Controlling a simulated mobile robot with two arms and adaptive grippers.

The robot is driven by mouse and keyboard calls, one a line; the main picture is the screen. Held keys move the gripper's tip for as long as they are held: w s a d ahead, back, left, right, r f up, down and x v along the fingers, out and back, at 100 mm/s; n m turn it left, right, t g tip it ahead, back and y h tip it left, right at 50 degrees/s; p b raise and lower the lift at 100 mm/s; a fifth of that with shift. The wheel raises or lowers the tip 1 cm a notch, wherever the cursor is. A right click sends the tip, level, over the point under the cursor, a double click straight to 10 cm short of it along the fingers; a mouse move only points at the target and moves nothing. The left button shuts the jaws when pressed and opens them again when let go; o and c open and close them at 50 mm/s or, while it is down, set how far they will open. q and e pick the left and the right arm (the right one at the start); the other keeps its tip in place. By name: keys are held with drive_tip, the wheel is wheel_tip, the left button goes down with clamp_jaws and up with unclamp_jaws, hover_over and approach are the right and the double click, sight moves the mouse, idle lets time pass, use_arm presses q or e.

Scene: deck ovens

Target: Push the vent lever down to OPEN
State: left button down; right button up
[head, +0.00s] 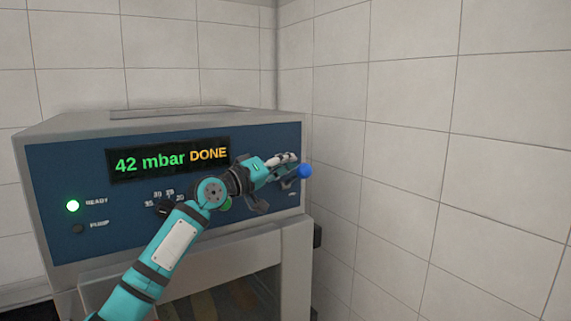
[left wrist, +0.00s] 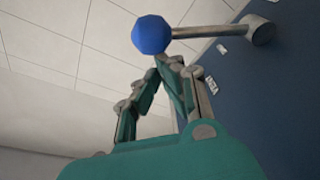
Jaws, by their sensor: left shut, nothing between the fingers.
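The vent lever shows in the head view as a blue ball knob (head: 305,171) at the right end of the oven's blue panel. In the left wrist view its blue knob (left wrist: 152,35) sits on a grey rod (left wrist: 205,31) that runs to a round pivot (left wrist: 262,29) on the panel. My left gripper (head: 297,165) is shut and empty, with its fingertips right at the knob. In the left wrist view the fingertips (left wrist: 162,62) meet just below the knob in the picture; I cannot tell whether they touch it. My right gripper is not in view.
The oven's display (head: 170,160) reads 42 mbar DONE. The READY light (head: 73,206) glows green; the PUMP light (head: 78,229) is dark. A dial (head: 164,208) is partly behind my arm. A tiled wall (head: 400,150) stands close to the right of the oven.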

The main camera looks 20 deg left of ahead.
use_arm(q)
drive_tip(key=shift+d+f, duration=0.1)
drive_tip(key=shift+f, duration=0.1)
drive_tip(key=s+d+f+m+h+b, duration=0.2)
drive_tip(key=f+m+b, duration=0.6)
drive_tip(key=b, duration=0.6)
drive_tip(key=shift+s+d+f+m+g+b, duration=0.35)
drive_tip(key=shift+d+f, duration=0.25)
drive_tip(key=shift+f, duration=0.3)
drive_tip(key=shift+f, duration=0.1)
